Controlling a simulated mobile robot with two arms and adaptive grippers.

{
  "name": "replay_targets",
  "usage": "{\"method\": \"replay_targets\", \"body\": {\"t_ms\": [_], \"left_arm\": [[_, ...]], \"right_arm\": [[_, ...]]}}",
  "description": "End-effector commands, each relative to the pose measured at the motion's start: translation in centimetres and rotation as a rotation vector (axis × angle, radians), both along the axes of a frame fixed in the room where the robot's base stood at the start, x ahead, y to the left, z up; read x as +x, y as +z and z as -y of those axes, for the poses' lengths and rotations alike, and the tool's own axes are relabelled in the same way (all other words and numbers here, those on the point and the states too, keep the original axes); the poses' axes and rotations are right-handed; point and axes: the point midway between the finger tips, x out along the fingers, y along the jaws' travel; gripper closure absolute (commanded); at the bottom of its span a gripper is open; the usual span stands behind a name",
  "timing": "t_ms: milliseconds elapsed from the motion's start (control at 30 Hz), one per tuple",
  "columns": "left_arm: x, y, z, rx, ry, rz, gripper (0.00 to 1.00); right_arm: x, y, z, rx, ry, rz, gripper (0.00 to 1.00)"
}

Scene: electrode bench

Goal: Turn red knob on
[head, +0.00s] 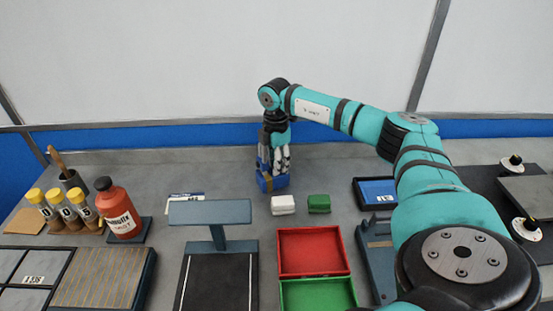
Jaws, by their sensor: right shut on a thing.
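I cannot make out a red knob in the head view. My right gripper (273,172) points down over the back middle of the bench. It is shut on a small blue block-like thing (267,186), which its fingers partly hide. I cannot tell whether this thing touches the bench. My left gripper is not in view.
A white block (283,205) and a green block (319,204) lie just in front of my right gripper. A red tray (308,273) and a green tray (300,304) are nearer. A red bottle (121,214) and yellow-capped vials (56,195) stand at left. A blue tray (377,187) lies right.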

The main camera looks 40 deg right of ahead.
Motion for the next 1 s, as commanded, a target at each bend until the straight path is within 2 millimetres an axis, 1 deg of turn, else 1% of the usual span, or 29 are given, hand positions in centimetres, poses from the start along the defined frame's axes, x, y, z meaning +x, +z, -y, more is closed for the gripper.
{"method": "replay_targets", "body": {"t_ms": [100, 333, 833, 867, 1000], "left_arm": [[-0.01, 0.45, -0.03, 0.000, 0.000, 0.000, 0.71], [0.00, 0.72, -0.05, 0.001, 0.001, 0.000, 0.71], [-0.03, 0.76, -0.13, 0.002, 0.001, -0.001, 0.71], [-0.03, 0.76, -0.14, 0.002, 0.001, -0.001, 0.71], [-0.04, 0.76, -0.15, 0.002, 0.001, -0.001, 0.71]], "right_arm": [[0.02, 0.15, -0.05, 0.001, 0.064, 0.000, 1.00], [0.03, 0.09, -0.04, 0.001, 0.143, 0.001, 1.00], [0.04, 0.06, -0.02, 0.000, 0.164, 0.002, 1.00], [0.04, 0.06, -0.02, 0.000, 0.163, 0.002, 0.74], [0.02, 0.06, -0.02, 0.000, 0.163, 0.001, 0.56]]}}
